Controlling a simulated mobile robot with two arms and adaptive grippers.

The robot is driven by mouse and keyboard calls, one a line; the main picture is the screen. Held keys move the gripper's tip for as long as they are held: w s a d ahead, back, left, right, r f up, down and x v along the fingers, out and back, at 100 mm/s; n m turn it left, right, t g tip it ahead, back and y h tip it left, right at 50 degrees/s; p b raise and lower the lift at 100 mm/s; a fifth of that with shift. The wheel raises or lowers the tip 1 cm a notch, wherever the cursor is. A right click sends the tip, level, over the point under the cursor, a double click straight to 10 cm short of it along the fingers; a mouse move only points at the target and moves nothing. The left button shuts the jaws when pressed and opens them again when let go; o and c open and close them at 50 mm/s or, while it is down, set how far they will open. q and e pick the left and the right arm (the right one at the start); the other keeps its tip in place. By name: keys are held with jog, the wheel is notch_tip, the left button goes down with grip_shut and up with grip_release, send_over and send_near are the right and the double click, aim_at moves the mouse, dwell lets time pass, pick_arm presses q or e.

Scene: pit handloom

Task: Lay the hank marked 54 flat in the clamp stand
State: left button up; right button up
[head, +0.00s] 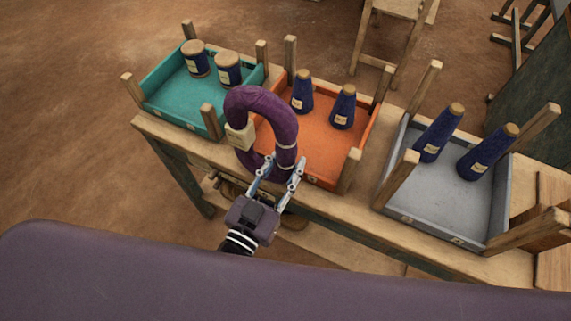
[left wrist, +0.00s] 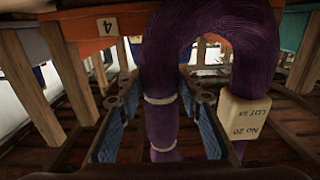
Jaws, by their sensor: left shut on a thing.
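The hank (head: 263,99) is a thick purple loop with pale ties and a cream tag (head: 240,137). My left gripper (head: 279,173) is shut on one side of it and holds it up, in front of the orange tray. In the left wrist view the hank (left wrist: 205,25) passes between the two fingers (left wrist: 160,90), and its tag (left wrist: 245,118) shows upside down, reading LOT 54 and NO 20. I cannot make out the clamp stand in either view. My right gripper is not in view.
A wooden bench (head: 375,150) carries a teal tray (head: 166,98), an orange tray (head: 312,150) and a grey tray (head: 435,205), each with corner posts and two dark blue yarn packages. A wooden stool (head: 397,8) stands behind. Bare floor lies to the left.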

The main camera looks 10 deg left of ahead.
pick_arm(q)
jog(key=shift+s+r, duration=0.1)
jog(key=shift+r, duration=0.1)
jog(key=shift+f, duration=0.1)
jog(key=o, duration=1.3)
jog(key=shift+f, duration=0.1)
jog(key=shift+c, duration=0.2)
jog(key=shift+r, duration=0.25)
jog(key=b+v, duration=0.2)
jog(key=v, duration=1)
